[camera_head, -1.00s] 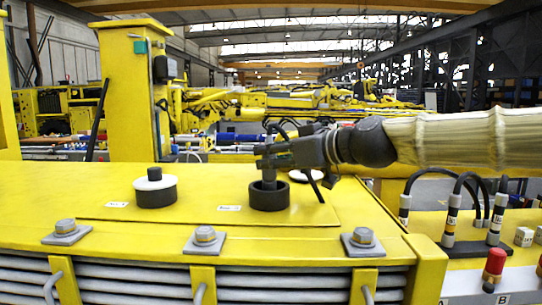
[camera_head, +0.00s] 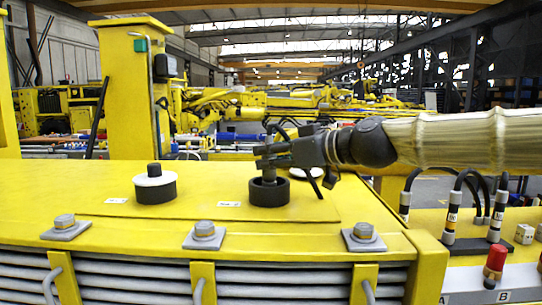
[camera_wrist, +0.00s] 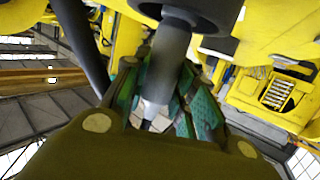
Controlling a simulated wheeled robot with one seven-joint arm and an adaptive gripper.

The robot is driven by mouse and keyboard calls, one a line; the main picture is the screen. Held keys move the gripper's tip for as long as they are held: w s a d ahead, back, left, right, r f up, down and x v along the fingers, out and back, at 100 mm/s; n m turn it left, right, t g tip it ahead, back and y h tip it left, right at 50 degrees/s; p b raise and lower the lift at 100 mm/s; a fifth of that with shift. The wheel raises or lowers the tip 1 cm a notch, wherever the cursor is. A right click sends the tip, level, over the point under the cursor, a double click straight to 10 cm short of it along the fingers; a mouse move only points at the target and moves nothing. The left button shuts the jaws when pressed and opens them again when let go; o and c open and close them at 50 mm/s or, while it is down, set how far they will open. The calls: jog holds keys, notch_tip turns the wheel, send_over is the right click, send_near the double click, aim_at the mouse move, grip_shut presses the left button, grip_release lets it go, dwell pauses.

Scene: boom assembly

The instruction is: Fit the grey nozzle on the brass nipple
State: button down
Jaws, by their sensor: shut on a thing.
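My gripper (camera_head: 272,156) is shut on the grey nozzle (camera_head: 269,170), a dark grey cylinder held upright over a black ring-shaped cup (camera_head: 270,193) on the yellow cover. The nozzle's lower end goes down into or just behind the ring's rim; I cannot tell how deep. In the wrist view the nozzle (camera_wrist: 167,62) lies between the green-padded fingers (camera_wrist: 165,100), with its far end at the black ring (camera_wrist: 215,20). A pale tapered tip (camera_wrist: 152,112) shows at its near end. I cannot make out the brass nipple in either view.
A black round part with a white top (camera_head: 155,184) stands left on the yellow cover (camera_head: 100,180). Bolted plates (camera_head: 204,236) line the front edge. Black hoses (camera_head: 452,215) and a red-capped fitting (camera_head: 495,262) are at right.

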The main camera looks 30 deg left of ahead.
jog(key=c, duration=1.1)
grip_release()
jog(key=shift+d, duration=0.1)
jog(key=v, duration=1.1)
jog(key=shift+d+r, duration=0.1)
jog(key=shift+d, duration=0.3)
